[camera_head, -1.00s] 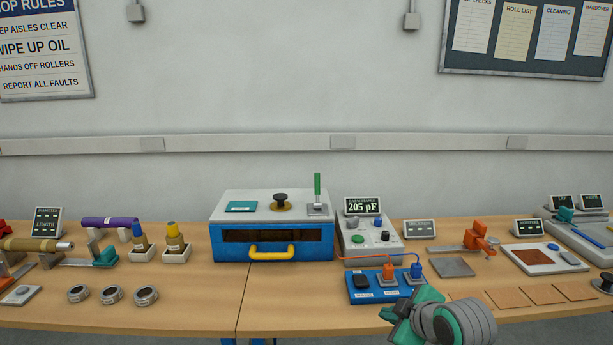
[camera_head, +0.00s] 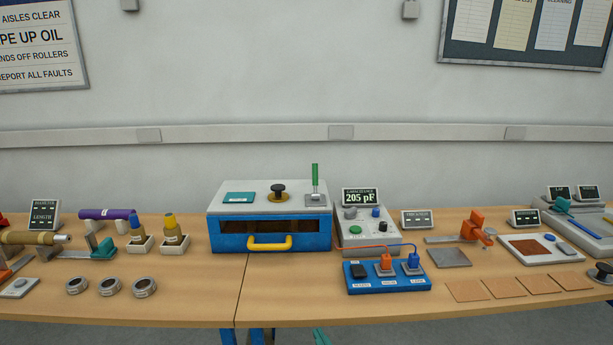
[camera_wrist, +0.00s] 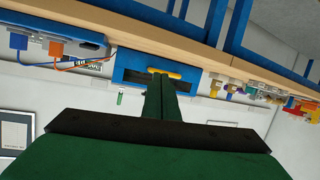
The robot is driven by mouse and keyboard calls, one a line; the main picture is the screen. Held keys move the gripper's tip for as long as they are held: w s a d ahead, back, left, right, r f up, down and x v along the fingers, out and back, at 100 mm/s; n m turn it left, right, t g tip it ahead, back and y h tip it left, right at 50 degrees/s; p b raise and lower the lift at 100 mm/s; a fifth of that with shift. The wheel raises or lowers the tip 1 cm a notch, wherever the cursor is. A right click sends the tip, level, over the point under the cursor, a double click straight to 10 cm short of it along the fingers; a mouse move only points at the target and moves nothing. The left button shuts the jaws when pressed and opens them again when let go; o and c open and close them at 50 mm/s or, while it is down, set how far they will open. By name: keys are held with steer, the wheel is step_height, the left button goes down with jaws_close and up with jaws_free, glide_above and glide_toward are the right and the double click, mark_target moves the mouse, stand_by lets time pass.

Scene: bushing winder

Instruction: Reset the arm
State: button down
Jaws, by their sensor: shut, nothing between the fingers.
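My gripper (camera_wrist: 160,80) shows in the wrist view as two dark green fingers lying together. It is shut and empty, apart from everything on the bench. The wrist view is turned over, so the bench edge runs across its top. Beyond the fingertips is the blue oven-like box with a yellow handle (camera_wrist: 168,72). In the head view, only a small teal piece (camera_head: 319,337), likely part of my arm, shows at the bottom edge, below the bench front. The rest of the arm is out of that view.
The wooden bench (camera_head: 190,305) spans the view. The blue box (camera_head: 230,243) stands mid-bench, with a capacitance meter (camera_head: 361,197) reading 205 pF and a blue terminal block (camera_head: 390,288) with plugs to its right. Tape rolls (camera_head: 109,287) lie at front left, flat brown squares (camera_head: 505,288) at front right.

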steer(key=s+a+f+m+h, duration=0.25)
steer(key=s+f, duration=0.35)
steer(key=s, duration=0.4)
steer(key=s+a+f+m+h, duration=0.1)
steer(key=s+a+f+m, duration=0.3)
steer(key=s+f, duration=0.45)
steer(key=s+d+r+n, duration=0.1)
steer(key=s+r, duration=0.1)
steer(key=s, duration=1)
steer(key=s+d+r+n+t, duration=0.1)
steer(key=s+d+r, duration=0.1)
steer(key=s, duration=1.1)
steer(key=shift+r, duration=0.75)
